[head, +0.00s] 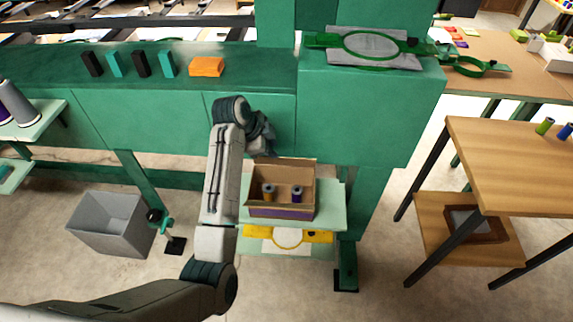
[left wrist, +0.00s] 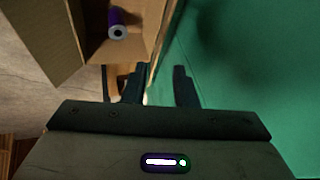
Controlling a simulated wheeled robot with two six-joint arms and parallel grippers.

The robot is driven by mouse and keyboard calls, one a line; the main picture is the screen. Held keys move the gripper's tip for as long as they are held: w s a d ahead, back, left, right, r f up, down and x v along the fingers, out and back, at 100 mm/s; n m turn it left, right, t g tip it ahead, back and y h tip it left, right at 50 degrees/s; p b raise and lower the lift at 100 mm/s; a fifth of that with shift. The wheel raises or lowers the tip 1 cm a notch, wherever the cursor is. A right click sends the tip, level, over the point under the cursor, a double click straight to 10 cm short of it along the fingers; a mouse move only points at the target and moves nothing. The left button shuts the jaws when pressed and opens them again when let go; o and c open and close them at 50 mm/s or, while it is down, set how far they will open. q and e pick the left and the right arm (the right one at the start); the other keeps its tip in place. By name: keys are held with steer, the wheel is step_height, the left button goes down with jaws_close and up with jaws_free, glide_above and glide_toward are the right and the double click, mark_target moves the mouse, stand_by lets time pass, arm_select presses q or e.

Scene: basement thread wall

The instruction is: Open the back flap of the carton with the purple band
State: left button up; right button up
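The carton with the purple band (head: 281,212) stands on a pale green shelf below the green machine. Its back panel or flap (head: 290,172) stands upright in the head view. A yellow spool (head: 268,193) and a purple spool (head: 297,195) are inside; a purple spool also shows in the left wrist view (left wrist: 117,30). My left gripper (head: 267,150) is at the carton's back left, its fingers mostly hidden in the head view. In the left wrist view the fingers (left wrist: 158,78) are apart, with the carton's cardboard edge (left wrist: 163,45) close between them; contact is unclear. My right gripper is not seen.
The green machine front (head: 375,115) stands close behind the carton. A yellow hoop frame (head: 288,236) lies on the lower shelf. A grey bin (head: 105,225) is on the floor at left. A wooden table (head: 510,160) stands at right, with open floor before it.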

mark_target(286, 159)
arm_select(q)
steer(key=shift+m, duration=0.9)
steer(key=x, duration=1)
steer(key=shift+d+f+p, duration=0.15)
steer(key=shift+f+p, duration=0.15)
steer(key=shift+f, duration=0.05)
jaws_close()
